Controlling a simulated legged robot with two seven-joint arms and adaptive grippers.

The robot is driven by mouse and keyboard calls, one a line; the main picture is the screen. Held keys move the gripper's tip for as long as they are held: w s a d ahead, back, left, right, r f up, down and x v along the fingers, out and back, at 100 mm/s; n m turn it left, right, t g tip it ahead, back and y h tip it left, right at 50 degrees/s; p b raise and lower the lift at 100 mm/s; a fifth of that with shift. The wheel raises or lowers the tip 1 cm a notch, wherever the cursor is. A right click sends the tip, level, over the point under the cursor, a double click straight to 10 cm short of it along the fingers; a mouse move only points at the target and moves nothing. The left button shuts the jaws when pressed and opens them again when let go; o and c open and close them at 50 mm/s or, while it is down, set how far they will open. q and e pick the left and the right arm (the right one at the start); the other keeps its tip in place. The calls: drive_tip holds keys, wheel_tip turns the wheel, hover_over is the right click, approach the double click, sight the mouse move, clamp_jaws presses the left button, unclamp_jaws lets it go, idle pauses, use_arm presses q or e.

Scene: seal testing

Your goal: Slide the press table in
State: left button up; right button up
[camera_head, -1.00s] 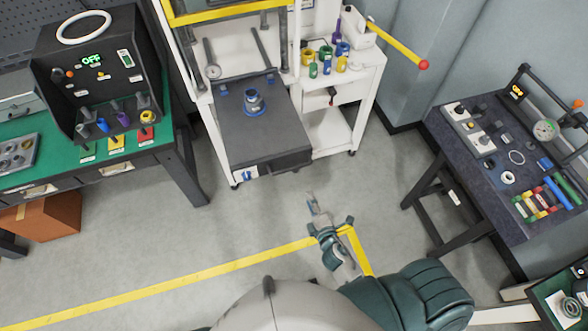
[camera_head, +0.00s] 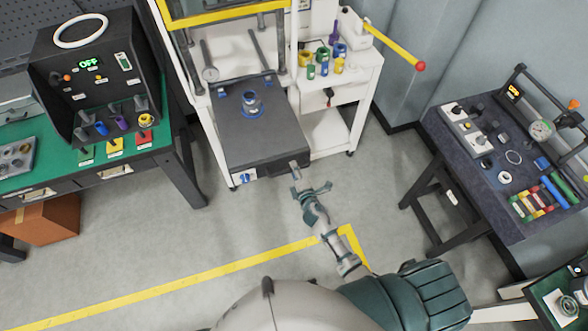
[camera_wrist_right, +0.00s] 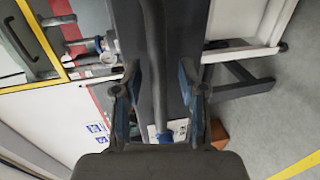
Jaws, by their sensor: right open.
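The press table (camera_head: 250,135) is a dark grey slab sticking out of the front of the white press frame. A metal part with blue rings (camera_head: 251,104) stands upright on it. A short grey piece (camera_head: 295,170) shows at the right of the table's front edge. My right gripper (camera_head: 313,190) is open, just in front of that edge at its right end. No contact can be made out. In the wrist view its two blue-padded fingers (camera_wrist_right: 157,100) stand apart, with a dark surface beyond them, probably the table. My left gripper is not in view.
A green-topped bench (camera_head: 165,135) with a black control box stands left of the press. A white side cabinet (camera_head: 340,90) with coloured cups adjoins it on the right. Another dark bench (camera_head: 450,150) stands further right. The floor in front is clear, with a yellow line (camera_head: 200,270).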

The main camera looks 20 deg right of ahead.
drive_tip(key=shift+w+f, duration=0.1)
drive_tip(key=shift+w, duration=0.35)
clamp_jaws()
